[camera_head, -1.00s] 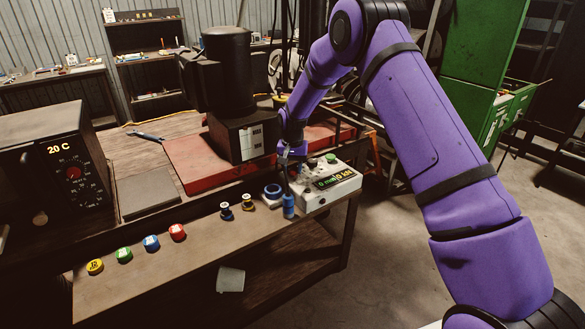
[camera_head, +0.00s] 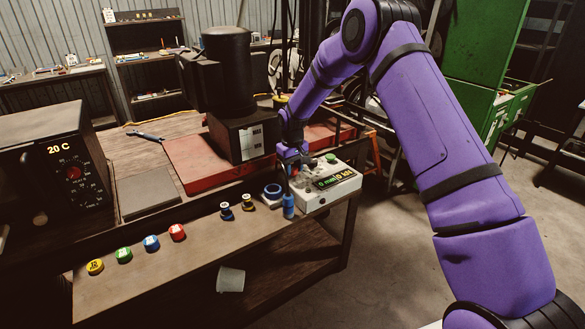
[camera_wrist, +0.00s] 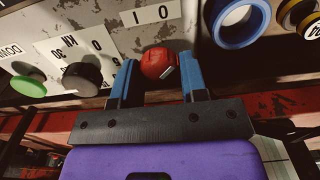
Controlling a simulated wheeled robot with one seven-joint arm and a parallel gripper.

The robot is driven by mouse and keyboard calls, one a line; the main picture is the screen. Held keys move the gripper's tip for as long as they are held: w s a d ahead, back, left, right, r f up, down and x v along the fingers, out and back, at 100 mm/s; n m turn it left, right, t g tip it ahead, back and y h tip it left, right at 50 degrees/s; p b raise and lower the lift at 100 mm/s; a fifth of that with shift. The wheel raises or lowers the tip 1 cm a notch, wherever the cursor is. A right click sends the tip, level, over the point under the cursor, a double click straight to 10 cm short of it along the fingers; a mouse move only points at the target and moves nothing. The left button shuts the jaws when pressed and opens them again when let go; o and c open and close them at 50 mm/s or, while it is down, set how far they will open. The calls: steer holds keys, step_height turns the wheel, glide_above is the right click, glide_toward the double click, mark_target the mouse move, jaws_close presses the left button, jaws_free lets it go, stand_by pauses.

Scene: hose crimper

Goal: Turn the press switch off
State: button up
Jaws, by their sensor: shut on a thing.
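The press switch is a red knob (camera_wrist: 160,63) on the worn white control box (camera_head: 338,183), below a label marked "1 0" (camera_wrist: 146,15) in the wrist view. A small pale mark shows on the knob's face. My gripper (camera_wrist: 160,80) has its blue fingers on either side of the knob and is shut on it. In the head view my gripper (camera_head: 291,160) reaches down over the left part of the box and hides most of the knob. The box's display is lit and reads zeros.
A black knob (camera_wrist: 82,76) and a green button (camera_wrist: 28,86) share the panel. The dark press (camera_head: 230,80) stands on a red base behind.

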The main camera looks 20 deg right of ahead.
mark_target(293, 167)
stand_by(0.5)
steer(key=o, duration=0.9)
step_height(293, 167, up, 11)
steer(key=shift+f, duration=0.1)
